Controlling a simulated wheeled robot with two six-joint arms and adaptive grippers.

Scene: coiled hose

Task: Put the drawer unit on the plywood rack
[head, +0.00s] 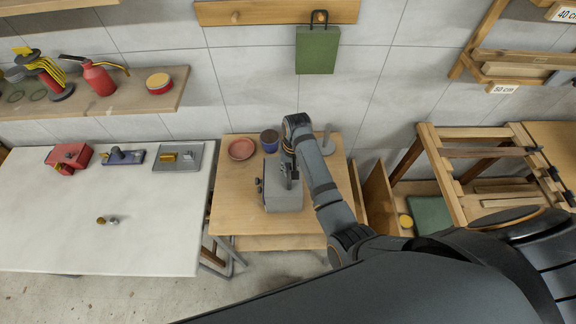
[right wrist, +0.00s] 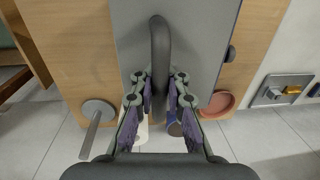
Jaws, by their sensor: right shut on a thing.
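The drawer unit (head: 285,195) is a grey box with dark knobs on its left side and a carrying handle on top. It appears to stand on the small wooden table; I cannot tell whether it is lifted. My right gripper (head: 289,172) is above it, shut on its handle. In the right wrist view the dark handle (right wrist: 160,45) runs between the fingers of the gripper (right wrist: 159,82), over the grey top (right wrist: 205,35). A wooden rack with open compartments (head: 380,190) stands right of the table, partly hidden by my arm; I cannot tell whether it is the plywood rack. My left gripper is out of view.
The small table (head: 228,205) also holds a red dish (head: 241,149), a blue cup (head: 269,139) and a grey stand with a rod (head: 327,143) behind the drawer unit. A white table (head: 100,240) is at left. Wooden trestle frames (head: 455,205) stand at right.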

